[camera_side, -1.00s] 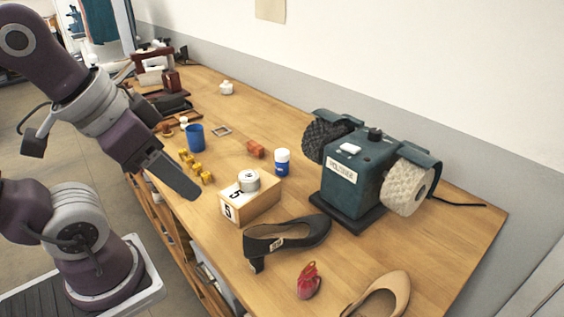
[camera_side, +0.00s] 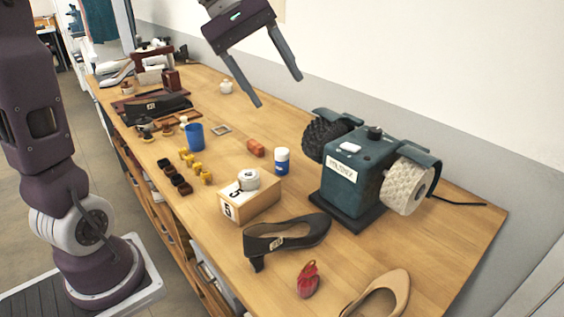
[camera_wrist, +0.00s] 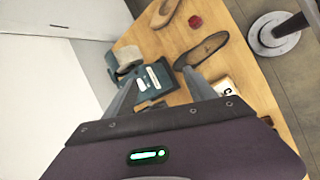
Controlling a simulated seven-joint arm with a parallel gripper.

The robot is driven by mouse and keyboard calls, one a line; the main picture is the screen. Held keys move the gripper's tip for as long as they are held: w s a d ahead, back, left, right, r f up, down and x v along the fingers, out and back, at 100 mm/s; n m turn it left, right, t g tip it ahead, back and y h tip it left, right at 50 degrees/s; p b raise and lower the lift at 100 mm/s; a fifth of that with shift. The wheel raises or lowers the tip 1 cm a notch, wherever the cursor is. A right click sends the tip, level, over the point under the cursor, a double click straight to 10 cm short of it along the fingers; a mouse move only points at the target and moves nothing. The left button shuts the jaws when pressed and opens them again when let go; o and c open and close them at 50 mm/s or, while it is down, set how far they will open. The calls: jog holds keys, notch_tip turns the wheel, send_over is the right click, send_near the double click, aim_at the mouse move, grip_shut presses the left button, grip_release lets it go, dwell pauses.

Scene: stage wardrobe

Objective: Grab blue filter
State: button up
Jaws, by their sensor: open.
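I cannot make out anything that is clearly a blue filter. A small square frame (camera_side: 221,130) with a pale middle lies flat mid-table; its colour looks grey.
The green polisher (camera_side: 352,180) with two wheels stands at the back right. A wooden box (camera_side: 262,205) carries a white roll (camera_side: 248,179). A black shoe (camera_side: 290,238), a beige shoe (camera_side: 385,297) and yellow blocks (camera_side: 195,165) lie nearer the front. A wall rises behind the table.

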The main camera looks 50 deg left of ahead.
jog(key=w+a+f+n+t+h, duration=0.25)
jog(key=w+a+n, duration=0.35)
jog(key=a, duration=0.5)
jog(key=w+a+f+n+t+h, duration=0.1)
jog(key=w+a+n+t+h, duration=0.15)
jog(key=w+a+n, duration=0.65)
jog(key=m, duration=0.2)
send_near(282, 159)
jog(key=w, duration=0.1)
jog(key=f, duration=0.1)
jog(key=w+f, duration=0.1)
jog(key=shift+w+d+f+t+y, duration=0.1)
jog(key=shift+w+d+t+y, duration=0.2)
jog(key=shift+t, duration=0.1)
jog(key=shift+w+d+f, duration=0.7)
jog(key=shift+w+f, duration=0.05)
jog(key=shift+f, duration=0.2)
jog(key=x, duration=0.5)
jog(key=shift+r, duration=0.25)
grip_shut()
